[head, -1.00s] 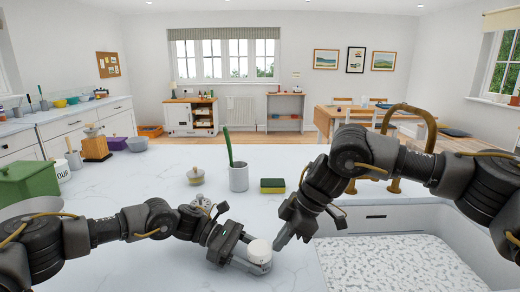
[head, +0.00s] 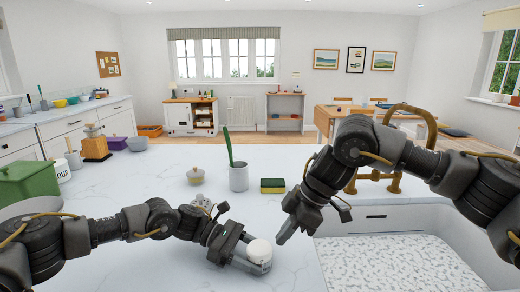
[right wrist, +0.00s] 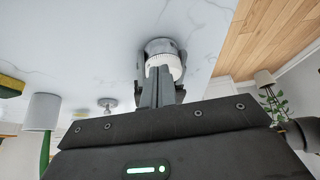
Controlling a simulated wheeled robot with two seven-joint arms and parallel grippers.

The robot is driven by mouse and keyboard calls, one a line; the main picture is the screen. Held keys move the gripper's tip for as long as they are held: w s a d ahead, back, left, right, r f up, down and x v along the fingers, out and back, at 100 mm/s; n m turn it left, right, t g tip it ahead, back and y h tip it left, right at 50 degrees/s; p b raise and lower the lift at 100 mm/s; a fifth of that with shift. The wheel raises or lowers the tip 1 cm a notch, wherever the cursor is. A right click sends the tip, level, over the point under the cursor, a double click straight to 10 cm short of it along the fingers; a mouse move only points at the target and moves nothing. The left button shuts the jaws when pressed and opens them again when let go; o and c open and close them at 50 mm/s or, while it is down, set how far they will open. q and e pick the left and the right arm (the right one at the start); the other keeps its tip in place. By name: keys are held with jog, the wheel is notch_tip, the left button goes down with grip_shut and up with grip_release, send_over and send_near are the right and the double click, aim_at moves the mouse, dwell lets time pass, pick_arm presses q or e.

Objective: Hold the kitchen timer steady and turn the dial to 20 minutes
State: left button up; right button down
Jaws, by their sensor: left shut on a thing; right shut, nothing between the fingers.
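The kitchen timer (head: 260,250) has a white round top over a grey base and stands on the pale counter. My left gripper (head: 252,264) is shut on its base from the left. My right gripper (head: 281,241) is shut and empty, its fingertips just right of the white top, with a small gap showing in the head view. In the right wrist view the timer (right wrist: 160,48) shows beyond the shut fingers (right wrist: 158,75), which overlap its near side. Small marks ring the white dial there; the setting is too small to read.
The sink (head: 390,262) lies to the right, with a brass tap (head: 392,185). The counter between is clear.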

jog(key=shift+r, duration=2)
pick_arm(q)
jog(key=o, duration=0.8)
jog(key=shift+o, duration=0.2)
